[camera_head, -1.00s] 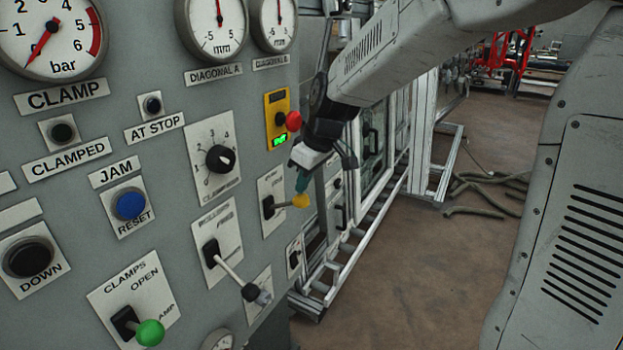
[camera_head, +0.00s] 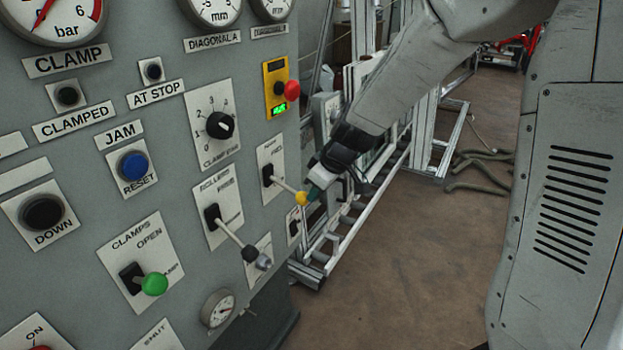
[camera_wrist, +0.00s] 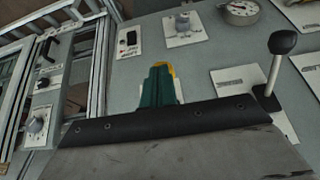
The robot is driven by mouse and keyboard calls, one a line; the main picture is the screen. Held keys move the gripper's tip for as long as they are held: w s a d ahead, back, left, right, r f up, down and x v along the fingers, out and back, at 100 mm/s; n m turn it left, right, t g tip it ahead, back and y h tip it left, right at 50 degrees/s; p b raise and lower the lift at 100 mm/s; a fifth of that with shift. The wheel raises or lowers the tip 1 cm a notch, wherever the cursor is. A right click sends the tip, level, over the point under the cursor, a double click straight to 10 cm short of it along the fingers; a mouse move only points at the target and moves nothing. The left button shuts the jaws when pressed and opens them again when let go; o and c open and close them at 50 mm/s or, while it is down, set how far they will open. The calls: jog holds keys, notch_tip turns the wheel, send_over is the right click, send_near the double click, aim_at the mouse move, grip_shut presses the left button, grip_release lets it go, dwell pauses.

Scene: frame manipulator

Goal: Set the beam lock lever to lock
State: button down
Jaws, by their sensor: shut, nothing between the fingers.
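The lever with a yellow knob (camera_head: 301,198) sits on a small white plate at the right edge of the grey panel; its lettering is too small to read, so I cannot confirm it is the beam lock. Its arm slants down to the right from a black pivot. My gripper (camera_head: 315,191) has teal fingers, shut and empty, with the tips at the knob's right side, touching or very close. In the wrist view the shut fingers (camera_wrist: 158,88) cover most of the yellow knob (camera_wrist: 166,67); only its edge shows.
A black-knobbed lever (camera_head: 250,254) sticks out lower left of my gripper, and a green-knobbed clamps lever (camera_head: 154,284) is further left. A red button on a yellow box (camera_head: 291,90) is above.

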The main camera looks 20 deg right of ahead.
jog(key=shift+f, duration=0.35)
jog(key=shift+r, duration=0.15)
jog(key=shift+a+r, duration=0.1)
jog(key=shift+r, duration=0.6)
